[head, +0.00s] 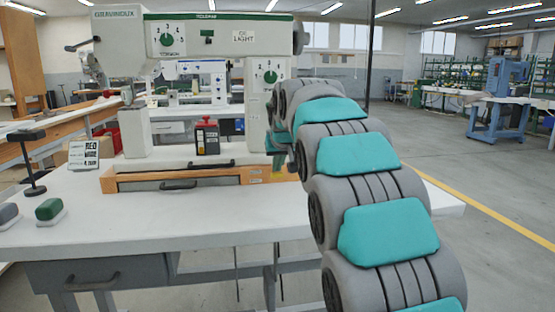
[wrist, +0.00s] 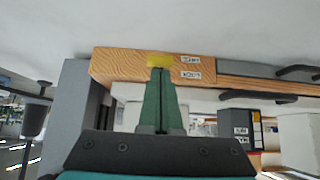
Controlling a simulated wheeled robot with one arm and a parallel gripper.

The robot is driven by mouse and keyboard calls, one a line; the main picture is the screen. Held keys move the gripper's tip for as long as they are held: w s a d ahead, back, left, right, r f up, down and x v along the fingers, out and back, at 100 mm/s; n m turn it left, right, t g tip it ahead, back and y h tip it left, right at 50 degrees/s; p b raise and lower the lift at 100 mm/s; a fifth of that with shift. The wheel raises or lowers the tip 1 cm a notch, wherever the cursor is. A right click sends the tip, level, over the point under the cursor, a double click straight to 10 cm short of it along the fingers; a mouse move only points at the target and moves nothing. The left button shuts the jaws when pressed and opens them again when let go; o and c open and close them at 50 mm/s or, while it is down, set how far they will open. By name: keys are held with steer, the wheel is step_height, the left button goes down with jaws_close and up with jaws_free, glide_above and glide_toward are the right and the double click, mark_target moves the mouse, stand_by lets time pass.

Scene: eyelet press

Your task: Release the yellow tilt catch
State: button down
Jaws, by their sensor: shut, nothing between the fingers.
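The yellow tilt catch (wrist: 160,60) sits on the end of a wooden base (wrist: 125,66) in the wrist view, which shows the scene upside down. In the head view a bit of yellow (head: 277,170) shows at the right end of the wooden base (head: 220,179), partly behind my arm. My gripper (wrist: 160,74) is shut and empty. Its green fingertips are at the catch's edge and overlap it in the picture; I cannot tell whether they touch. In the head view my gripper is mostly hidden by my arm.
Two small labels (wrist: 191,66) are beside the catch. A white press (head: 135,95) with green dials stands over the base.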

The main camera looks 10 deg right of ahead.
steer(key=shift+f, duration=0.1)
stand_by(0.4)
steer(key=shift+s+f+t+b, duration=0.15)
steer(key=shift+t+b, duration=0.15)
steer(key=shift+b, duration=0.4)
steer(key=shift+s+f+t+b, duration=0.15)
steer(key=shift+f+t+b, duration=0.2)
steer(key=shift+b, duration=0.5)
steer(key=f+t+b, duration=0.1)
steer(key=t+b, duration=0.1)
steer(key=b, duration=0.1)
steer(key=shift+s+f, duration=0.15)
steer(key=shift+s, duration=0.25)
steer(key=shift+s+f+t+b, duration=0.15)
steer(key=shift+f+t+b, duration=0.1)
steer(key=shift+t+b, duration=0.5)
steer(key=shift+f, duration=0.2)
steer(key=shift+f+b, duration=0.25)
steer(key=shift+b, duration=0.1)
